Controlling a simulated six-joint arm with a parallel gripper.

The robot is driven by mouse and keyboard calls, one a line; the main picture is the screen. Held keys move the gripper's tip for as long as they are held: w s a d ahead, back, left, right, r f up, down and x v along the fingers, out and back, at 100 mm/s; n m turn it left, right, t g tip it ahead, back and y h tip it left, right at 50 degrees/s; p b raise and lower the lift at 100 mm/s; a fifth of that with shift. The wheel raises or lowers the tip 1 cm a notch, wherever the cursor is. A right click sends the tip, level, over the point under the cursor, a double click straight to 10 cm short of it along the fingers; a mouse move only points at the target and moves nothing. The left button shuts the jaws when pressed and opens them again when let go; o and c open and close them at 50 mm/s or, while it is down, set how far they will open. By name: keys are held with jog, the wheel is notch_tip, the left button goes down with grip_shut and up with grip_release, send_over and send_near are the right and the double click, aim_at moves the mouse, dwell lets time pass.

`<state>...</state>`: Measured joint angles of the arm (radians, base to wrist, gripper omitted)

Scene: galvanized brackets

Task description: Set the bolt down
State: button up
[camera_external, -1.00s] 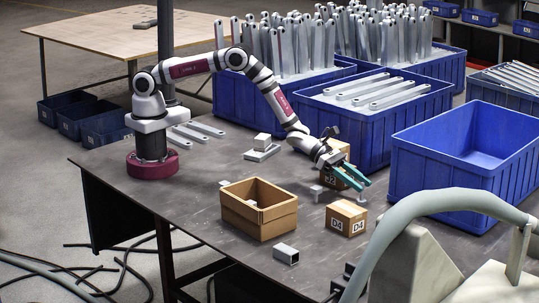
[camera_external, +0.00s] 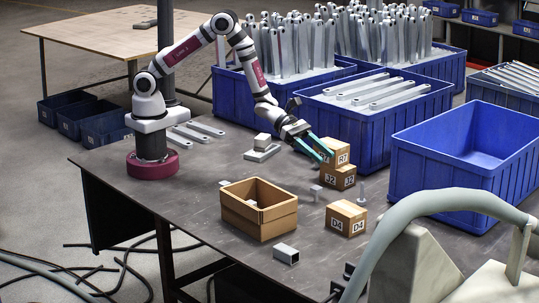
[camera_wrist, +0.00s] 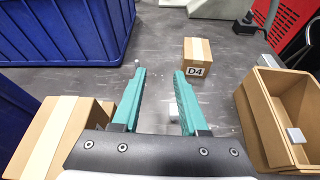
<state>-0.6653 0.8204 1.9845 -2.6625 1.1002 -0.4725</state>
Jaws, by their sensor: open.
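The bolt (camera_external: 362,191) is a small, thin, pale piece standing on the dark table, just right of the stacked cartons. In the wrist view a small pale spot beyond the left fingertip looks like the bolt (camera_wrist: 137,63). My gripper (camera_external: 325,152) is open, with two teal fingers pointing down and right. It is above the table, beside the upper carton and apart from the bolt. In the wrist view nothing is between the fingers of my gripper (camera_wrist: 160,74) at their tips; a small grey bracket shows lower down between them.
Carton R7 (camera_external: 342,153) sits on carton J2 (camera_external: 345,178); carton D4 (camera_external: 346,220) stands in front. The small bracket (camera_external: 317,190), an open cardboard box (camera_external: 258,217) and a square tube piece (camera_external: 286,254) are on the table. Blue bins (camera_external: 430,180) line the back and right.

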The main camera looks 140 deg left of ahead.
jog(key=s+d+r+m+g+h, duration=0.1)
jog(key=s+d+r+m+h, duration=0.1)
jog(key=d+r+m+h, duration=0.45)
jog(key=s+d+r+m+g+h, duration=0.15)
jog(key=d+r+m, duration=0.4)
jog(key=d, duration=0.75)
jog(key=s+d+m+g+h, duration=0.2)
jog(key=s+d+m+g, duration=0.3)
jog(key=s+d+m, duration=0.4)
jog(key=s+f+m+g+y, duration=0.1)
jog(key=s+m+g+y, duration=0.5)
jog(key=s+m, duration=0.95)
jog(key=s+a+m+y, duration=0.4)
jog(key=s+a+y, duration=0.1)
jog(key=s+a, duration=0.3)
jog(key=shift+s+a+y, duration=0.25)
jog(key=shift+a+y, duration=0.05)
jog(key=shift+a, duration=0.45)
